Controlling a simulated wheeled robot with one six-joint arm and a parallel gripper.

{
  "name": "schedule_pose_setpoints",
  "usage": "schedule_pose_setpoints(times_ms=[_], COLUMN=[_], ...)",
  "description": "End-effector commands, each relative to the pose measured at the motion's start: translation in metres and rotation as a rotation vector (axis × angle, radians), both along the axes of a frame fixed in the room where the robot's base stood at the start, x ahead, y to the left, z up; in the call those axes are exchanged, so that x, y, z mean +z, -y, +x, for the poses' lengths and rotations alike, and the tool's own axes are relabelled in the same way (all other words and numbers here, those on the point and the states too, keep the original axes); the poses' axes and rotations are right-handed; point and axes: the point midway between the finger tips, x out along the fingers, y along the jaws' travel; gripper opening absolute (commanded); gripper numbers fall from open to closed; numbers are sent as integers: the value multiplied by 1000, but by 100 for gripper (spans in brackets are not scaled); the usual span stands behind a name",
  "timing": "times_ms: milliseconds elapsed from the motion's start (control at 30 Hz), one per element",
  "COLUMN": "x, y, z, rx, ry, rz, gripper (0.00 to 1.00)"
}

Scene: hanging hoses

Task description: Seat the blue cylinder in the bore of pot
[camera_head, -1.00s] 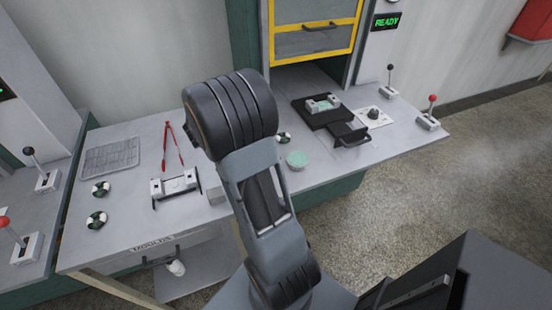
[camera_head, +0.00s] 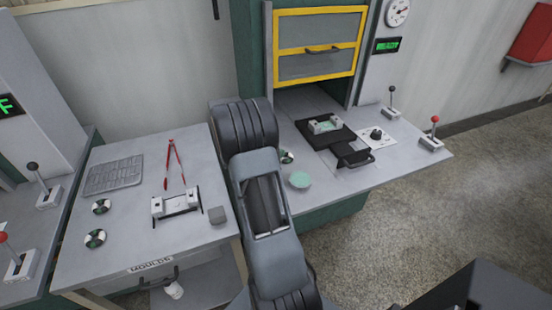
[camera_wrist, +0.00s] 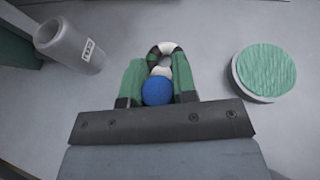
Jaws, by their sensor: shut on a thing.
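In the wrist view, my gripper (camera_wrist: 157,88) has its two green fingers closed on the blue cylinder (camera_wrist: 157,92), which I see end-on as a round blue face. A grey hollow cylinder with a small label (camera_wrist: 70,45), which looks like the pot, is at upper left with its open bore showing, apart from my gripper. I cannot pick it out in the head view. My arm hides the gripper and the blue cylinder in the head view.
A green-topped round dish (camera_wrist: 264,72) is right of my gripper; it also shows in the head view (camera_head: 299,180). A green-and-white ring (camera_wrist: 163,52) lies beyond the fingertips.

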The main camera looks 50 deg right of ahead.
Motion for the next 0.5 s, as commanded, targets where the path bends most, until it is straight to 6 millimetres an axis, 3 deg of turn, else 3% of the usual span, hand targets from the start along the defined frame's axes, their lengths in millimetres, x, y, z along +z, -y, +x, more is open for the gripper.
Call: schedule_pose_setpoints(times_ms=[200, 500], x=[-28, -31], y=[0, 0], z=[0, 0], rx=[1, 0], ry=[-4, 0], rz=[2, 1], gripper=[3, 3])
